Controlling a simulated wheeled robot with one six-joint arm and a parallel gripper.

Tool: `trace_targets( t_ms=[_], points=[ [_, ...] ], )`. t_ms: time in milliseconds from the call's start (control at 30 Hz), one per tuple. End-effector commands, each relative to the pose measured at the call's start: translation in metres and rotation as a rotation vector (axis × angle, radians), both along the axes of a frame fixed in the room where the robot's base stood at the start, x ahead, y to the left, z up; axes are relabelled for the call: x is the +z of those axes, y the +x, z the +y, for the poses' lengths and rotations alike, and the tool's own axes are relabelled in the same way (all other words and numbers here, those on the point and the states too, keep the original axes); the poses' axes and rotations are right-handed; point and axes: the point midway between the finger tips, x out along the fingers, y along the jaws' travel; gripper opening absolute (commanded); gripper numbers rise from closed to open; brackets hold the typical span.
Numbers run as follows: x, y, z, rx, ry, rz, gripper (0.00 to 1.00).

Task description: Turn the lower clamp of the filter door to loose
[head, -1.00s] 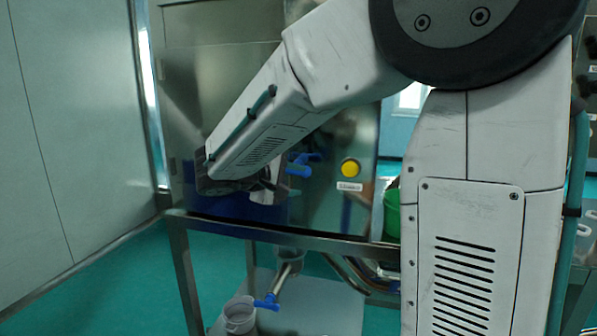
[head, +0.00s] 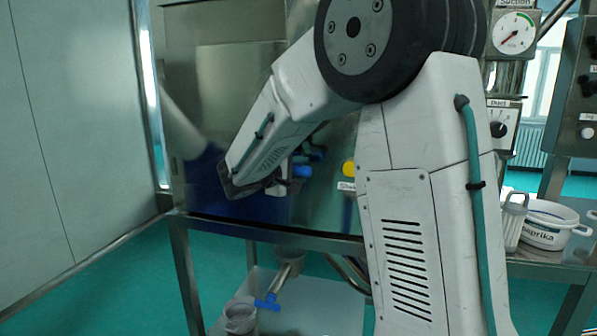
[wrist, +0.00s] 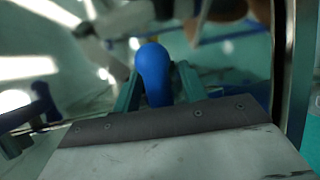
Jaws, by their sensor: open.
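A blue clamp handle (wrist: 153,70) stands between the two teal fingers of my gripper (wrist: 158,90) in the wrist view. The gripper is open, with a finger on each side of the handle; I cannot tell whether they touch it. Another dark blue handle (wrist: 42,103) shows at the left of that view. In the head view a bright blue handle (head: 302,171) shows just right of my wrist, with a darker blue one (head: 317,154) close above it. My arm hides the fingers there, so I cannot tell which handle they straddle.
A yellow button (head: 349,169) is on the steel machine, partly behind my arm. A steel frame rail (head: 270,234) runs below. A lower blue valve handle (head: 267,302) is beside a grey pot (head: 240,316). A Paprika tub (head: 545,225) stands at the right.

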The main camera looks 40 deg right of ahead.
Motion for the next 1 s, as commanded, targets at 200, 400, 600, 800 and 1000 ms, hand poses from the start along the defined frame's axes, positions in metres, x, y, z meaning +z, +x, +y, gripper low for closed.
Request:
trace_targets(
  t_ms=[200, 400, 600, 800, 1000],
  points=[
    [0.0001, -0.0002, 0.0003, 0.000, 0.000, 0.000, 0.20],
    [0.0000, -0.0003, 0.0003, 0.000, 0.001, 0.000, 0.00],
    [-0.0001, -0.0003, 0.0004, 0.000, 0.016, -0.019, 0.00],
    [-0.0008, -0.0003, 0.0004, 0.000, 0.070, -0.089, 0.00],
    [-0.0022, -0.0001, 0.0007, -0.001, 0.168, -0.214, 0.00]
  ],
)
